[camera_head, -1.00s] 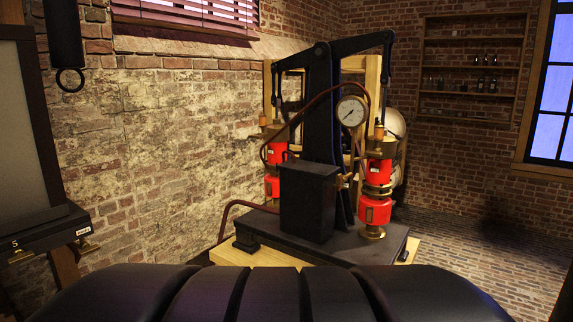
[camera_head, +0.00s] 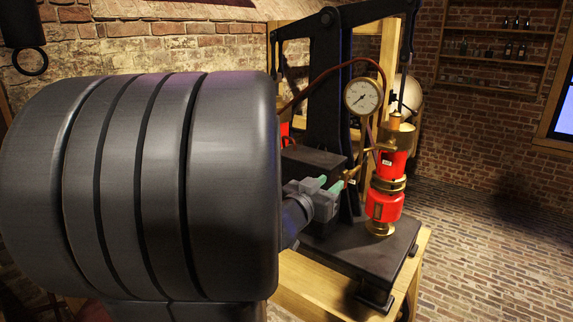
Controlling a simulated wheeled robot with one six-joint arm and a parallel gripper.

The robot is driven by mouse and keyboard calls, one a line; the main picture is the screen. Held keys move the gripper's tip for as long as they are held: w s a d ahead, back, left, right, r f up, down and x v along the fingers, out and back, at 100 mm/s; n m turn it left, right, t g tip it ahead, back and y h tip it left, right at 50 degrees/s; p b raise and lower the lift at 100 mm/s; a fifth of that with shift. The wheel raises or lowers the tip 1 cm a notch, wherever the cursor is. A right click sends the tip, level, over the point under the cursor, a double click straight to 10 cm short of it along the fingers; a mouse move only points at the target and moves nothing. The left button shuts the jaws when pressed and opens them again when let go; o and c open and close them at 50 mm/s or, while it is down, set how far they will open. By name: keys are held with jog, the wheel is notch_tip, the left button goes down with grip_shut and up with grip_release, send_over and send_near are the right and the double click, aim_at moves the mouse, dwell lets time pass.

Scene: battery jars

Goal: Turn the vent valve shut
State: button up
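My gripper (camera_head: 325,185) is grey with green finger pads. It is in front of the black box (camera_head: 312,160) on the pump's base, its two fingers apart with nothing seen between them. A small brass fitting (camera_head: 350,174) shows just right of the fingertips, at the box's side; I cannot tell whether it is the vent valve, or whether the fingers touch it. The pump has a round white gauge (camera_head: 363,96) and a red cylinder with brass collars (camera_head: 384,205) on the right. My own dark arm hides the left part of the pump.
The pump's black base plate (camera_head: 375,245) rests on a wooden stand (camera_head: 310,287). A dark-red hose (camera_head: 320,84) arches beside the gauge. The brick floor to the right is clear. A shelf (camera_head: 493,70) with small bottles is on the far wall.

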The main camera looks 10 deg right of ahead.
aim_at(343, 173)
jog(key=x, duration=1.1)
jog(key=shift+p, duration=0.3)
grip_shut()
